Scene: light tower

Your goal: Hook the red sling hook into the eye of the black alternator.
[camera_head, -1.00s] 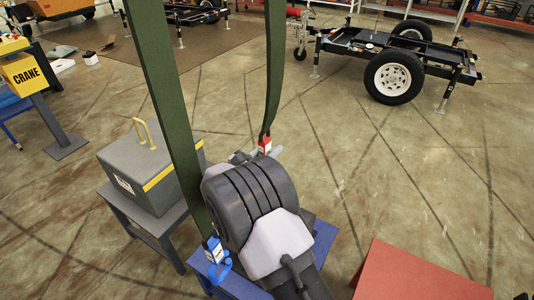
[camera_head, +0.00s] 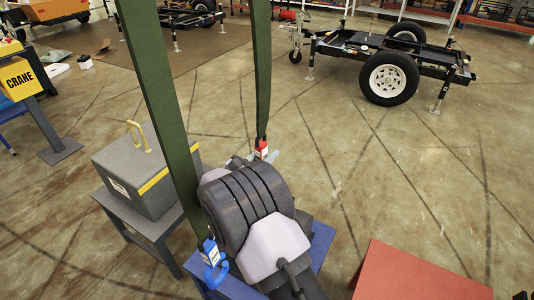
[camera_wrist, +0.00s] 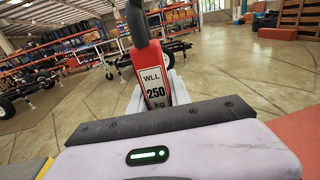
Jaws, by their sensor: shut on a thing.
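The red sling hook (camera_head: 262,149) hangs at the lower end of the right green strap, just past my arm's dark wrist. In the wrist view its red body (camera_wrist: 153,75) carries a white "WLL 250 kg" label. My gripper (camera_wrist: 157,100) is shut on it, with pale finger parts showing at both sides of the red body. The hook's tip is hidden behind my gripper. I cannot make out the black alternator or its eye; my arm covers most of the blue stand (camera_head: 322,243). A blue sling hook (camera_head: 213,257) hangs on the left green strap, beside my arm.
A grey box (camera_head: 145,170) with a yellow handle and stripe stands on a grey table to the left. A red surface (camera_head: 420,275) is at lower right. A wheeled black trailer frame (camera_head: 385,60) stands at the back right. Open floor lies between them.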

